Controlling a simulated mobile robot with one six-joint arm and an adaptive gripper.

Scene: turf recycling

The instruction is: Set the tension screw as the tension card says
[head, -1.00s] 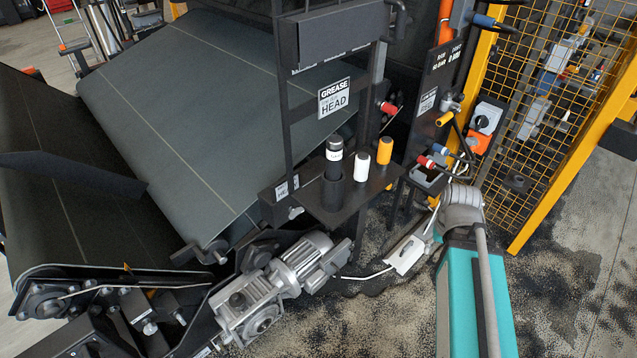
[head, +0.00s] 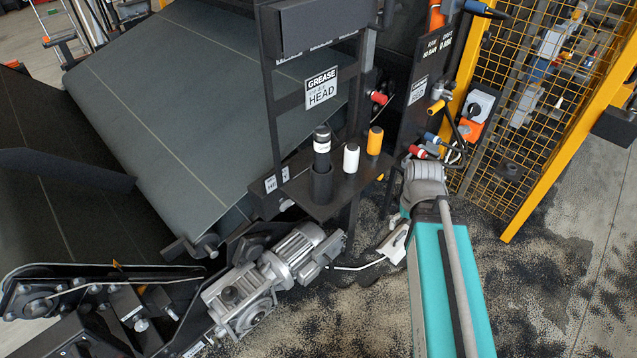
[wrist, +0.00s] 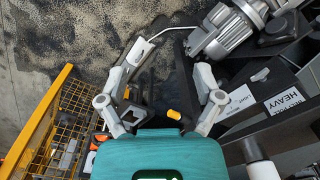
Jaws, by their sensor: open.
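No tension card can be made out with certainty. A sign (head: 321,88) on the dark frame reads GREASE and HEAD, with a smaller line between too small to read. A silver bolt-like part (head: 141,323) sits by the belt's lower end at the left; I cannot tell if it is the tension screw. My gripper (wrist: 172,62) is open and empty in the wrist view, its two pale fingers apart above the dark floor and frame. In the head view it is partly hidden behind my arm, near the floor right of the grey motor.
The grey gearmotor (head: 297,250) stands under the belt (head: 170,110). A shelf (head: 322,207) holds black, white and orange-capped cylinders. Labels LIGHT (wrist: 240,98) and HEAVY (wrist: 281,101) show in the wrist view. A yellow mesh fence (head: 540,85) bounds the right; the granule-strewn floor (head: 530,290) is open.

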